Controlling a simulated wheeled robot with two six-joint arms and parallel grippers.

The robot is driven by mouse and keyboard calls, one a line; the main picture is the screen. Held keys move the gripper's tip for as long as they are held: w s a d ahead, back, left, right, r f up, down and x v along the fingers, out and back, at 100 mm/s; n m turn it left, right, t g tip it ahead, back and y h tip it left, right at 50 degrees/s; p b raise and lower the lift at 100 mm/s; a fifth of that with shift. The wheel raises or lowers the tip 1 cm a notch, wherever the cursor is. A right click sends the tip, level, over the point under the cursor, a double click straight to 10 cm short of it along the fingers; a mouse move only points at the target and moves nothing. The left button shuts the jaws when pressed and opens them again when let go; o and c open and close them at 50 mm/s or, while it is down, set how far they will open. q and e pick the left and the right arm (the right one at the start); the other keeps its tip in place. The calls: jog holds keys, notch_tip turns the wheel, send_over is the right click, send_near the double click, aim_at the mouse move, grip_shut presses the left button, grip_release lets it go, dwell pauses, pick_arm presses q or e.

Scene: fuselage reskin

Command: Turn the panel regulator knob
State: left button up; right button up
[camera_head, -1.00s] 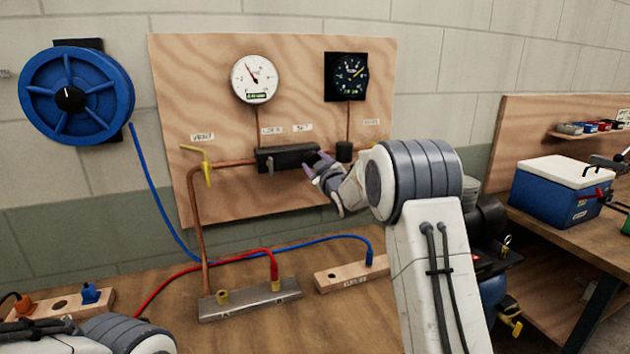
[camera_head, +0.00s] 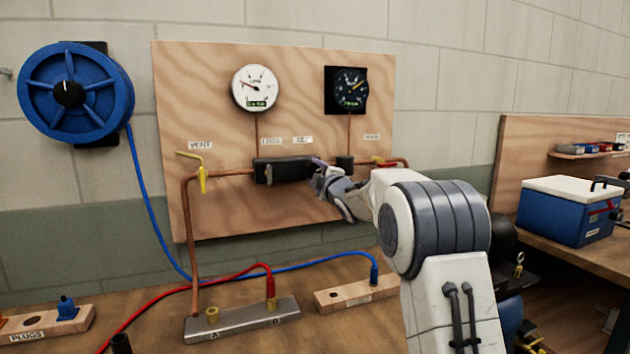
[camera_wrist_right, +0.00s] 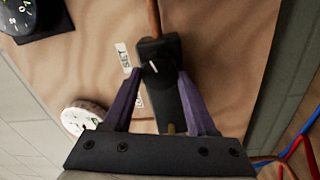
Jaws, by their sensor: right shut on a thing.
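The panel regulator is a black block (camera_head: 284,168) on the wooden panel, below the two gauges. In the right wrist view its round black knob (camera_wrist_right: 156,66) with a white pointer mark sits between the purple fingertips. My right gripper (camera_head: 320,170) is at the block's right end, and its fingers (camera_wrist_right: 158,76) are closed on the knob, one on each side. The head view hides the knob behind the fingers. A white gauge (camera_head: 254,88) and a black gauge (camera_head: 346,90) are above the block. My left gripper is not in view.
A yellow vent valve (camera_head: 203,178) on copper pipe is left of the block. A red-handled valve (camera_head: 384,162) is to the right. A blue hose reel (camera_head: 78,92) hangs left.

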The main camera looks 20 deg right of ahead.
dwell(0.3)
jog(key=o, duration=1.4)
jog(key=shift+c, duration=0.2)
jog(key=shift+s+b, duration=0.35)
jog(key=shift+s, duration=0.2)
jog(key=s+b, duration=0.2)
jog(key=s, duration=0.7)
jog(key=shift+s+d+f, duration=0.15)
jog(key=shift+s+f, duration=0.05)
jog(key=shift+f, duration=0.1)
